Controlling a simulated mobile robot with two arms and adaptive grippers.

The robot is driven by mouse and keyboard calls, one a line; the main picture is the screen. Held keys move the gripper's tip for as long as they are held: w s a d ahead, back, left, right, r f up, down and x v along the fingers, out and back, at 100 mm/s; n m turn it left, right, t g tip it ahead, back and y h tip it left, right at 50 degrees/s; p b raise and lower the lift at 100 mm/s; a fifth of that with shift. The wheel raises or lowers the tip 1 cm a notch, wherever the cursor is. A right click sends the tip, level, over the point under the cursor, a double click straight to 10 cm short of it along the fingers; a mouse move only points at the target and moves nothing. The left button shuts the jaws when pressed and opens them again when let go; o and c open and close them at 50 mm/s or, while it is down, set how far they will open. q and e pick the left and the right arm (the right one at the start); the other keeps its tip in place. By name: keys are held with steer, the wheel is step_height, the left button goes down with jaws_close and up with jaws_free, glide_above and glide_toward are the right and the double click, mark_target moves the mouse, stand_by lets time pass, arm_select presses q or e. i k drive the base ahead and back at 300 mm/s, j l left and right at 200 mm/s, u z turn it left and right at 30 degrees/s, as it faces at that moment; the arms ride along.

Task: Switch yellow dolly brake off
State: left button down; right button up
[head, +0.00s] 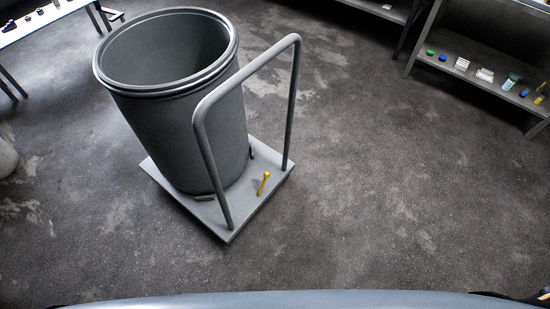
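A grey flat dolly (231,222) stands on the floor left of the middle, with a tall grey hoop handle (250,68) rising from its near right side. A small yellow brake lever (263,183) stands up from the deck between the handle's two posts, tilted slightly. A large grey open drum (190,135) rests on the dolly behind the handle. No gripper is clearly visible. Dark bits show at the bottom left and bottom right corners, too small to identify. The dolly's wheels are hidden.
A shelf unit (470,75) with small blue, green and white items stands at the upper right. A white table (40,22) with dark items is at the upper left. A pale round object (5,155) sits at the left edge. The floor in front and right is clear.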

mark_target(266, 174)
steer(key=i+l+u, duration=0.2)
steer(key=i+l, duration=0.2)
steer(key=l, duration=0.25)
steer(key=i+l+u, duration=0.15)
steer(key=l, duration=0.2)
steer(key=i+l+u, duration=0.1)
steer(key=l, duration=0.3)
steer(key=i+l+u, duration=0.1)
steer(key=i+l, duration=0.15)
steer(key=l, duration=0.1)
